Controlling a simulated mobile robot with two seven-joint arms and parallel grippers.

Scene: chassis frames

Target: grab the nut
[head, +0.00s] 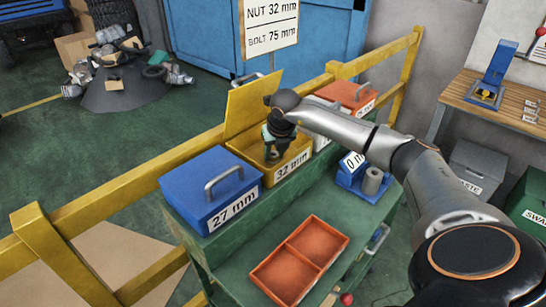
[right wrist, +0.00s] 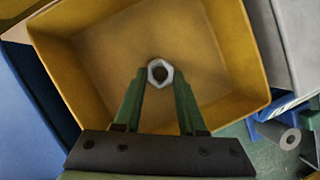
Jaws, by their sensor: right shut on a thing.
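The nut (right wrist: 160,72) is a grey metal hex nut with a dark hole, between the fingertips of my right gripper in the right wrist view. My right gripper (head: 272,152) is shut on it, with its green fingers pointing down into the open yellow box (head: 240,145). The box is labelled 32 mm and its lid stands up at the back. Its inside (right wrist: 100,60) looks otherwise empty in the right wrist view. I cannot make out the nut in the head view. My left gripper is not in view.
A closed blue 27 mm box (head: 195,185) stands left of the yellow box, and an orange box (head: 350,95) stands to the right. A red two-part tray (head: 300,260) lies in front on the green bench. A sign (head: 270,25) reads nut 32 mm, bolt 75 mm.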

